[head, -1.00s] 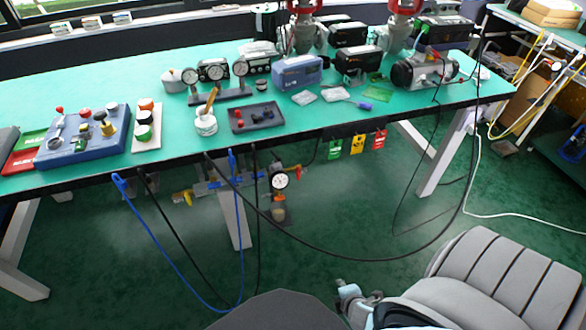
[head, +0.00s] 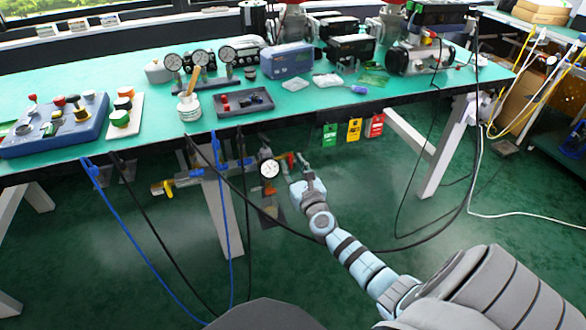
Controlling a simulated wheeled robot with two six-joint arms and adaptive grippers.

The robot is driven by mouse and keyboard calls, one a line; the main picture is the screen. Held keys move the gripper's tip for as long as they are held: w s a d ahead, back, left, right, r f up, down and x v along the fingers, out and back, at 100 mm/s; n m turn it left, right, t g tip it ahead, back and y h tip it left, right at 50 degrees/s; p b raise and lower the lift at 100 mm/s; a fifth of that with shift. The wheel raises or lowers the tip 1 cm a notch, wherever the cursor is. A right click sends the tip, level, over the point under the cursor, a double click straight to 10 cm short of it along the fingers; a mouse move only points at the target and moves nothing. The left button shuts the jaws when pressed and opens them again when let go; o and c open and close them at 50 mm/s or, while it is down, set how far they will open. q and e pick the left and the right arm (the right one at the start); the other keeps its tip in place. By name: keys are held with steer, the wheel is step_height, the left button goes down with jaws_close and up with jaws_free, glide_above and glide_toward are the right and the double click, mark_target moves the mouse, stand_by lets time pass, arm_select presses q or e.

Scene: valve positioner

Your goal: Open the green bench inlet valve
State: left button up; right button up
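Under the green-topped bench (head: 50,80) runs a pipe assembly (head: 190,179) with a round white gauge (head: 269,169). A yellow handle (head: 163,187) is at its left end, and a small red part (head: 291,160) is at its right end, just right of the gauge. I cannot make out a green handle on this assembly. My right gripper (head: 299,172) is raised just below and beside the red part; contact cannot be told. Its fingers are small here and their opening is unclear. My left gripper is out of view.
Blue hoses (head: 128,235) and black cables hang below the bench front edge, close to the pipes. Green, yellow and red tags (head: 353,130) hang right of my gripper. A white bench leg (head: 222,215) stands behind the pipes. Instruments crowd the bench top.

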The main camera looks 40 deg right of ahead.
steer(key=shift+w, duration=0.2)
steer(key=shift+c, duration=0.4)
jaws_close()
